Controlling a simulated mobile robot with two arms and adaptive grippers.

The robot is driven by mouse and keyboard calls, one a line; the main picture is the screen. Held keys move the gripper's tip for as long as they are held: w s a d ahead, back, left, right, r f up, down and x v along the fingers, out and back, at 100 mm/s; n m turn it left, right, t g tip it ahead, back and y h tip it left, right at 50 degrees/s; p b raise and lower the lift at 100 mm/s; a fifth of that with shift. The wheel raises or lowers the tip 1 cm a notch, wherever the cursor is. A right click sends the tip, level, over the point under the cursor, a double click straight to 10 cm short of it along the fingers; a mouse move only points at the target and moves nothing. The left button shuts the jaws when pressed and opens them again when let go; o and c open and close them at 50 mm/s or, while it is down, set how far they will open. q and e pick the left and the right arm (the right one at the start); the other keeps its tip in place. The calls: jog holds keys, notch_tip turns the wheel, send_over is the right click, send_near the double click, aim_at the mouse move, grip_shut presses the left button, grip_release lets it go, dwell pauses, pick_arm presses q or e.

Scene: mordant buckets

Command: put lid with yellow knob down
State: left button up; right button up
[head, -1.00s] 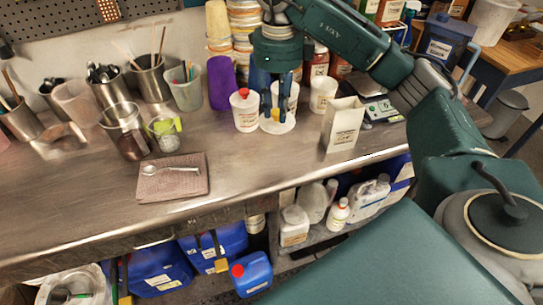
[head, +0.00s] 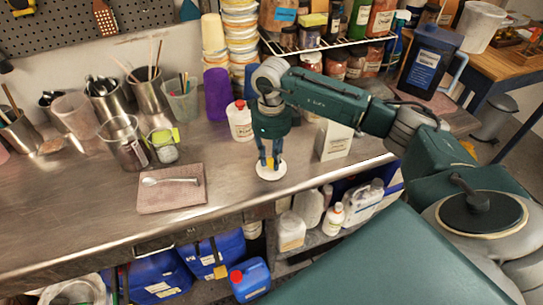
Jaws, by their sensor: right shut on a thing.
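The lid (head: 270,174) is a round white disc near the front edge of the steel bench. Its yellow knob (head: 270,160) shows between my right gripper's fingers. My right gripper (head: 270,163) points down from above and is shut on the knob. The lid is at or just above the bench top; I cannot tell whether it touches. My left gripper is not in the head view.
A white paper bag (head: 334,141) stands to the right. A brown cloth with a spoon (head: 171,190) lies left. Bare bench (head: 228,180) lies between cloth and lid.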

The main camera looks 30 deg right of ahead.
jog(key=o, duration=0.5)
jog(key=shift+f, duration=0.2)
jog(key=shift+c, duration=0.2)
jog(key=o, duration=0.4)
jog(key=shift+r, duration=0.1)
jog(key=shift+o, duration=0.2)
